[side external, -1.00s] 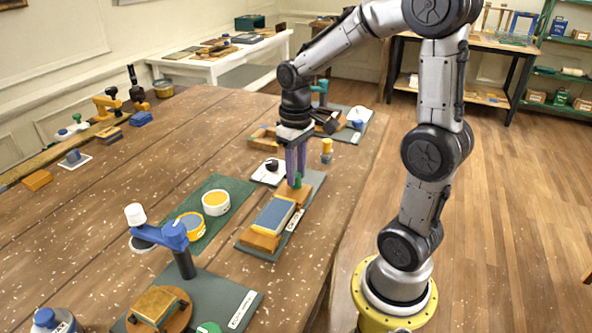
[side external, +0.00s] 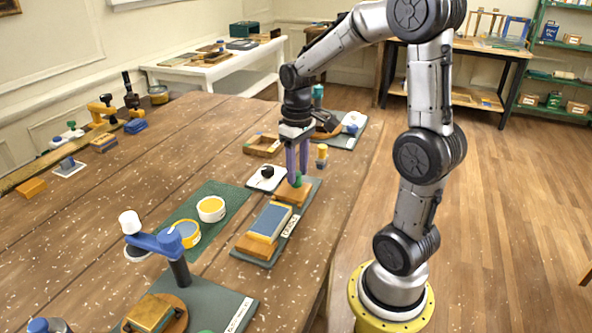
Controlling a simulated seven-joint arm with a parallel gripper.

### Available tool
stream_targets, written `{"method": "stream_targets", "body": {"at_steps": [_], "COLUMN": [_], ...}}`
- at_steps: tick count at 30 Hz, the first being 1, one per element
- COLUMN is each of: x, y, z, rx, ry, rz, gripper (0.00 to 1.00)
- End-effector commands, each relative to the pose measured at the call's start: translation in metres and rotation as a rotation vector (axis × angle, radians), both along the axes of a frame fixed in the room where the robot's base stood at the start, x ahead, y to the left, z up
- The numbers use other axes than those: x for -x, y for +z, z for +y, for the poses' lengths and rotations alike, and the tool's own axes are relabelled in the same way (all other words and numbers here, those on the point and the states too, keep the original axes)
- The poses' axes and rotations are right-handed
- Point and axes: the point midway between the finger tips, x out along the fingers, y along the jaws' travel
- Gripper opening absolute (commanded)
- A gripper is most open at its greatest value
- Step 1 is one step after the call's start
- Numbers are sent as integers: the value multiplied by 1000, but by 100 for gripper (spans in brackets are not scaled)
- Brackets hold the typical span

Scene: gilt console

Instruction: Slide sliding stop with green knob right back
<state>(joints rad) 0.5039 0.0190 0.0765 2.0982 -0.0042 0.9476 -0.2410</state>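The sliding stop is an orange-brown wooden block (side external: 291,194) with a green knob (side external: 298,181) on top. It sits on a long grey-green base (side external: 266,263), toward its far end. A blue-topped pad (side external: 268,222) on a wooden block (side external: 256,247) lies on the nearer part of the base. My gripper (side external: 298,175) points straight down, with its purple fingers either side of the green knob. The fingers are close together and seem shut on the knob, though they hide part of it.
A white plate with a black knob (side external: 267,173) lies just left of the stop. A yellow-topped post (side external: 322,155) stands to the right, and a wooden tray (side external: 262,145) lies behind. A blue arm fixture (side external: 158,242) and two tubs are at the near left.

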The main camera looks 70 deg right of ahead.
Motion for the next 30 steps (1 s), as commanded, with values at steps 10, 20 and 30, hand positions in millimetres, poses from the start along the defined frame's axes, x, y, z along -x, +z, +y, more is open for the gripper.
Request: {"method": "stream_targets", "body": {"at_steps": [10, 20, 30], "x": [-1, -2, -2], "y": [0, 27, 100], "z": [0, 0, 0], "rx": [0, 1, 2], "ry": [-1, -1, -1], "rz": [-2, -7, -8], "gripper": [62, 62, 62]}}
